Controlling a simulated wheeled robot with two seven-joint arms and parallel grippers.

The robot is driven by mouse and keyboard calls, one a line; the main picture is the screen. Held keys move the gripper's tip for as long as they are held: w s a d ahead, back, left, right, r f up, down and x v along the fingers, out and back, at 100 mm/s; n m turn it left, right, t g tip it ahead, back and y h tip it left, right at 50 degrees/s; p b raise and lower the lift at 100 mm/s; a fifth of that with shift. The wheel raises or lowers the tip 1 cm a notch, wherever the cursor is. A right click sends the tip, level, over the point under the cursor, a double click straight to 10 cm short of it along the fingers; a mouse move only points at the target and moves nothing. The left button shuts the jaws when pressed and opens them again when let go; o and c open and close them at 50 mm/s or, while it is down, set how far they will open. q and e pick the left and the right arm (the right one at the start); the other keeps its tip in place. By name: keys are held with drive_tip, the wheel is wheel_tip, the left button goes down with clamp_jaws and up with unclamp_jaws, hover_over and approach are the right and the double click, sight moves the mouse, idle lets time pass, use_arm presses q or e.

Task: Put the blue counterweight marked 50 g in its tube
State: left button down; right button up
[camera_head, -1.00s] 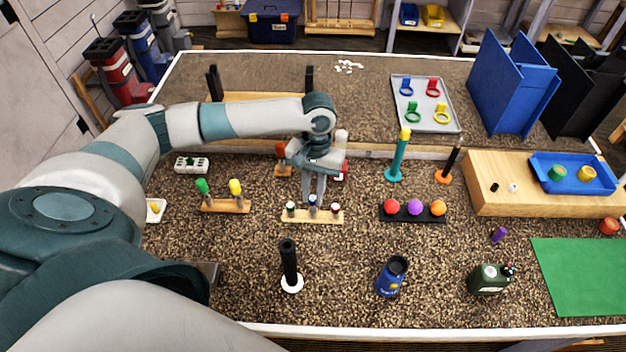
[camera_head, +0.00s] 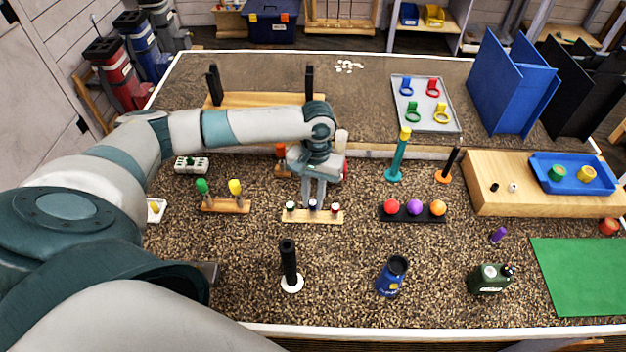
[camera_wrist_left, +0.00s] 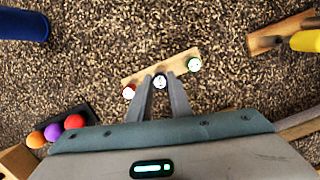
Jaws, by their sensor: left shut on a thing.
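A small wooden rack (camera_head: 300,217) stands mid-table and holds a green-marked piece (camera_head: 290,206) at its left and a red-marked piece (camera_head: 334,207) at its right. My left gripper (camera_head: 314,202) points straight down over the rack's middle position. It is shut on the blue counterweight (camera_head: 313,206), which also shows from above with a pale marked top between the fingertips in the left wrist view (camera_wrist_left: 159,81). The counterweight is upright and low, in line with the rack's middle position. The fingers hide how deep it sits, and the 50 g mark is too small to read. My right gripper is out of view.
A rack with green and yellow grips (camera_head: 235,188) stands to the left. A black tray with colored balls (camera_head: 415,216) is to the right. A black upright grip on a white base (camera_head: 290,265) and a blue can (camera_head: 392,277) stand in front.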

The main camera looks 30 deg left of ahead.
use_arm(q)
drive_tip(key=shift+f, duration=0.65)
drive_tip(key=c, duration=1.5)
unclamp_jaws()
drive_tip(key=shift+c, duration=0.2)
wheel_tip(320, 180, up, 17)
drive_tip(key=w+b, duration=0.2)
drive_tip(key=b, duration=0.2)
drive_tip(key=shift+a+r, duration=0.15)
drive_tip(key=shift+a, duration=0.15)
